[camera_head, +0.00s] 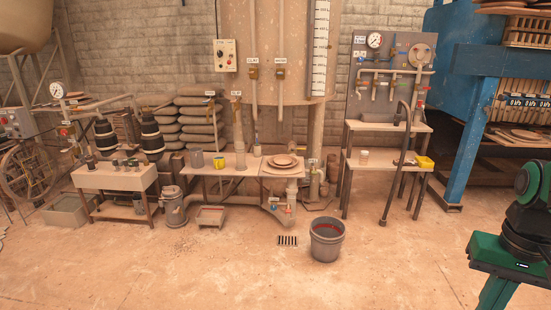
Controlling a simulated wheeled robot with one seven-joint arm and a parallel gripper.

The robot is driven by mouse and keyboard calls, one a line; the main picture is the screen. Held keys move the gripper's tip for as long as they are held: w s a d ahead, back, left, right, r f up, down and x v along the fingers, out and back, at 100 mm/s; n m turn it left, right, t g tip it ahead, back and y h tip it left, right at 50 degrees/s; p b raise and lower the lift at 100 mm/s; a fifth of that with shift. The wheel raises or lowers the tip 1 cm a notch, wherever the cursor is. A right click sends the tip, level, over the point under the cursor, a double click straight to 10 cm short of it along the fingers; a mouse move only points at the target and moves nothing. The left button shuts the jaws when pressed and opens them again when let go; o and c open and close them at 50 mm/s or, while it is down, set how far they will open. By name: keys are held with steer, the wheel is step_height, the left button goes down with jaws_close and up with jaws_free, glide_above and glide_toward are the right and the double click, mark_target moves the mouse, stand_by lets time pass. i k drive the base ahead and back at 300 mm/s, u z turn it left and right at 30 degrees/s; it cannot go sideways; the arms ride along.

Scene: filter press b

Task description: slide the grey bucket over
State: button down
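A grey bucket (326,243) stands upright on the floor near the middle of the head view, in front of the low table. Its open top shows a reddish inside. A dark drain grate (287,240) lies in the floor just to its left, apart from it. My green and dark arm shows at the right edge, well away from the bucket. The end of my arm is not clearly visible, so my gripper does not show.
A low table (228,171) with pipes below stands behind the bucket. A curved dark pipe (388,190) reaches the floor to the right, near a shelf stand (398,125). The foreground floor is clear.

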mark_target(327, 233)
steer(key=u, duration=0.1)
steer(key=i, duration=2.9)
steer(key=u, duration=0.1)
